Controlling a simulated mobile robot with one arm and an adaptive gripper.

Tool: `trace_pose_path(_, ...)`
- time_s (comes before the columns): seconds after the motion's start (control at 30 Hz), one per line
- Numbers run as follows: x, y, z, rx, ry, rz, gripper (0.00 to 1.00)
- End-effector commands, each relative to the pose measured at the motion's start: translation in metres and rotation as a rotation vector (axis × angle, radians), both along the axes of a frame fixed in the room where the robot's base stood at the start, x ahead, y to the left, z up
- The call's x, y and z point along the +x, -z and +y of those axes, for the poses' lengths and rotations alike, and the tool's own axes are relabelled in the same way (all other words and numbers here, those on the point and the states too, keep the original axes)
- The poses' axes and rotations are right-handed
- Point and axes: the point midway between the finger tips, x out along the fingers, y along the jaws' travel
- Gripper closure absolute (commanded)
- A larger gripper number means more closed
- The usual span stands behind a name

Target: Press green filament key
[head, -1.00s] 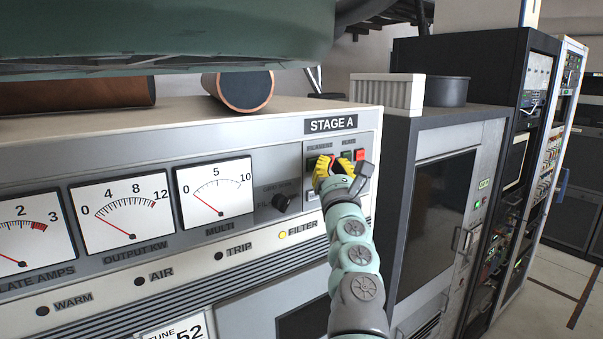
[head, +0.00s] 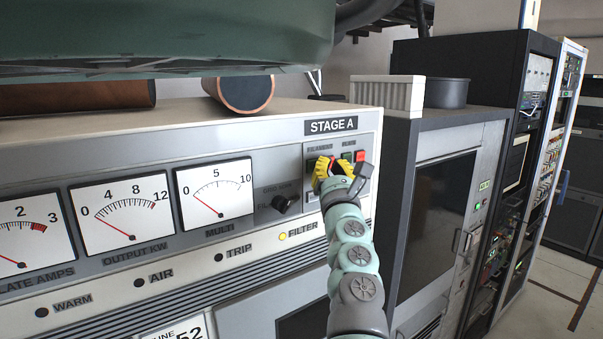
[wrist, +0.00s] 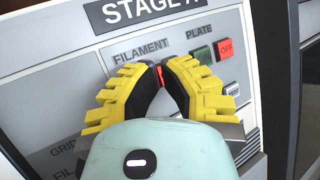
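The key panel (wrist: 178,25) under the STAGE A sign carries FILAMENT and PLATE labels. My gripper (wrist: 161,70) has yellow fingers with black pads, its tips drawn almost together just below the FILAMENT label (wrist: 140,49). In the head view my gripper (head: 332,166) is at the same panel. A small red patch, seemingly a red filament key (wrist: 160,78), shows in the narrow gap between the tips. I cannot tell whether the tips touch the panel.
Right of my fingers are a green plate key (wrist: 202,55) and a red OFF key (wrist: 226,48). A dark knob (head: 282,204) is to the left, beside the MULTI meter (head: 214,192). A green body (head: 160,35) overhangs the cabinet top. A dark-fronted cabinet (head: 437,220) stands to the right.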

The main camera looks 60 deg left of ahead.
Motion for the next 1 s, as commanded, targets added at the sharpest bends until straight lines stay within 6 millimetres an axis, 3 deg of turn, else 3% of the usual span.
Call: trace_pose_path(1.0, 0.0007, 0.0015, 0.0106, -0.001, 0.001, 0.000, 1.00)
